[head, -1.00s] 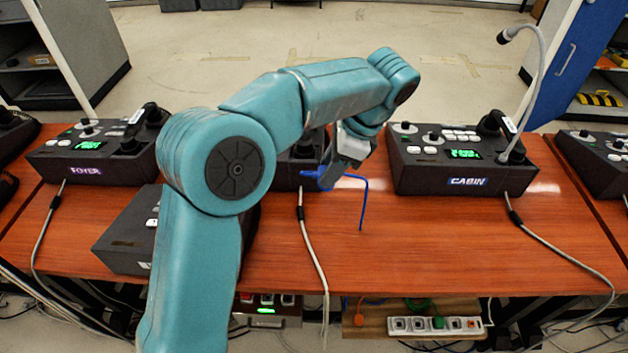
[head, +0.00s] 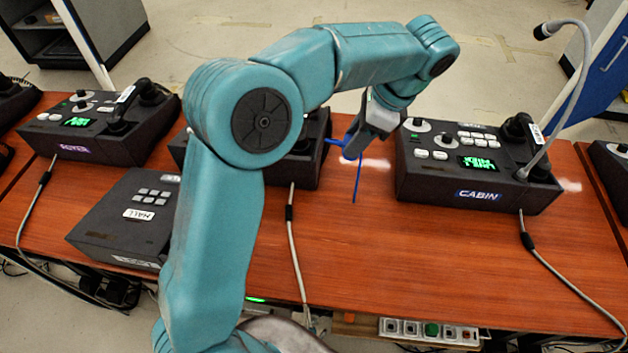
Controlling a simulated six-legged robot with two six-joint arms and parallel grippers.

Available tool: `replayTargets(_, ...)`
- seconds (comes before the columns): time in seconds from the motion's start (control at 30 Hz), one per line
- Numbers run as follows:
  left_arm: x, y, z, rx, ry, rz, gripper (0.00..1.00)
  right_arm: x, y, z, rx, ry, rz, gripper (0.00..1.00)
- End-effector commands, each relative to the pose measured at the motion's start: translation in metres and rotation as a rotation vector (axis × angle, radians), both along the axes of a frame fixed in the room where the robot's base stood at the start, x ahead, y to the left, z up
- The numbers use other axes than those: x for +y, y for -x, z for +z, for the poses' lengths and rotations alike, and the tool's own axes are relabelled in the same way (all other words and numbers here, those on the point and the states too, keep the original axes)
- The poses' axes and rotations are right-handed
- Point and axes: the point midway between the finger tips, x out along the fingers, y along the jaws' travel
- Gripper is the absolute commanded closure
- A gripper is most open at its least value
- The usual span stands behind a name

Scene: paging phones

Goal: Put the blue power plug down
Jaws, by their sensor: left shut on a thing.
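My left gripper (head: 358,142) points down over the table, in the gap between the middle console and the CABIN console. It is shut on the blue power plug (head: 349,153), which shows just below and left of the fingers. A short blue cord (head: 357,184) hangs down from the plug over the wooden table (head: 370,245). I cannot tell whether the plug or cord touches the table. My right gripper is not in view.
The CABIN console (head: 478,165) with a gooseneck microphone stands on the right. The middle console (head: 312,150) is partly behind my left arm. A socket strip (head: 430,329) lies below the table front. The table's middle front is clear.

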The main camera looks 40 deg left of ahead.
Motion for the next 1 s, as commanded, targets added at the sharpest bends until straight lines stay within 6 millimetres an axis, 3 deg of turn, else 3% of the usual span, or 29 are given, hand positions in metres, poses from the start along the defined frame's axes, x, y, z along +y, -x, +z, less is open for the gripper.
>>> replayTargets(0.5,-0.002,0.007,-0.135,0.005,0.000,0.001,0.93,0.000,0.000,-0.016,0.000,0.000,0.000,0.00)
replayTargets(0.77,-0.002,0.004,-0.160,0.002,0.000,-0.001,0.93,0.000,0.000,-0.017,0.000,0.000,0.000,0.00)
replayTargets(1.0,-0.002,0.002,-0.195,0.003,0.000,-0.001,0.93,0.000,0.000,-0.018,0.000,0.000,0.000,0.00)
